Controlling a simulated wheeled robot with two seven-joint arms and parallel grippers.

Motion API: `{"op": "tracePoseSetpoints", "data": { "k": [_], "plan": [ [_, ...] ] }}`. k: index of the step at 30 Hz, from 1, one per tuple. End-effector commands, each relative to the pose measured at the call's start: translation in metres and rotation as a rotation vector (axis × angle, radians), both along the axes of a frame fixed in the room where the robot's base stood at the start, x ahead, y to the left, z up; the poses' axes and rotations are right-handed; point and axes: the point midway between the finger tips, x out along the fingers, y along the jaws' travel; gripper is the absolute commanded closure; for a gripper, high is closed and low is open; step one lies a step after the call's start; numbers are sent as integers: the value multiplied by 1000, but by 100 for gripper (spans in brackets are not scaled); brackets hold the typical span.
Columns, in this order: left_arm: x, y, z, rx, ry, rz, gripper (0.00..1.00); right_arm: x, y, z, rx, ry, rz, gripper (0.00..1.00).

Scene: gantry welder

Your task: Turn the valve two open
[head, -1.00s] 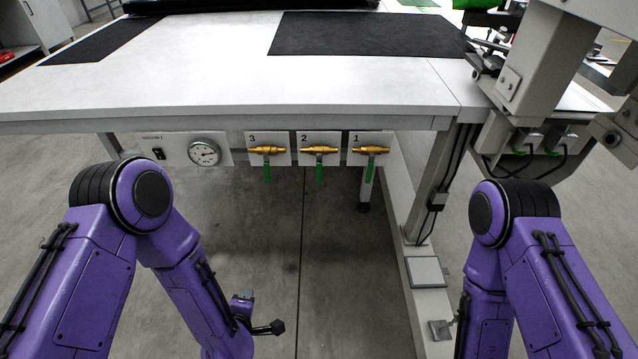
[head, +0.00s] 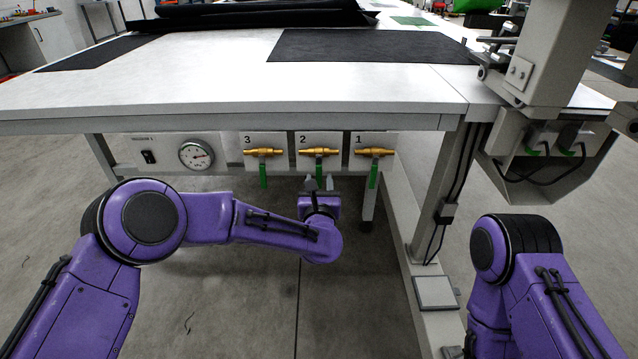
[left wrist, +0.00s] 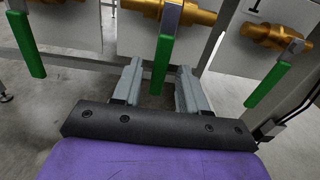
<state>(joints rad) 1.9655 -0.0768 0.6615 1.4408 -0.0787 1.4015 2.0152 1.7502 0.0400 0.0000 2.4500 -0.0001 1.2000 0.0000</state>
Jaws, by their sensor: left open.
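Valve two (head: 319,152) is a brass valve on a white plate marked 2, below the table's front edge, between valves 3 and 1. Its green handle (head: 320,169) hangs straight down. In the left wrist view the green handle (left wrist: 162,66) hangs between the two grey fingers, with a gap on each side. My left gripper (head: 320,184) is open just below valve two, its fingertips near the handle's lower end; the left wrist view also shows it (left wrist: 157,82). My right gripper is out of sight; only my right arm shows at the lower right.
Valve 3 (head: 264,152) and valve 1 (head: 375,152) flank it, handles hanging down. A gauge (head: 196,155) and a black switch (head: 148,157) sit to the left. The white table (head: 200,80) overhangs the valves. A table leg (head: 445,190) stands at the right.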

Motion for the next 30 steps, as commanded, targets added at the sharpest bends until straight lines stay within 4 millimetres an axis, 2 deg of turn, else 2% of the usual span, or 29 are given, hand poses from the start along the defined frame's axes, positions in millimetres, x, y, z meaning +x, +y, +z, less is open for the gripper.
{"op": "tracePoseSetpoints", "data": {
  "k": [9,11,13,14,23,30],
  "plan": [
    [6,0,0,2,1,-1,57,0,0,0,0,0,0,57],
    [6,0,0,2,1,-1,74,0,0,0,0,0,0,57],
    [6,0,0,2,1,-1,96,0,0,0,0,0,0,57],
    [6,0,0,2,1,-1,100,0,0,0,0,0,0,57],
    [6,1,0,19,0,-1,100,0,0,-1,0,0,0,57],
    [6,8,0,127,0,0,100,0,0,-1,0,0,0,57]
  ]
}}
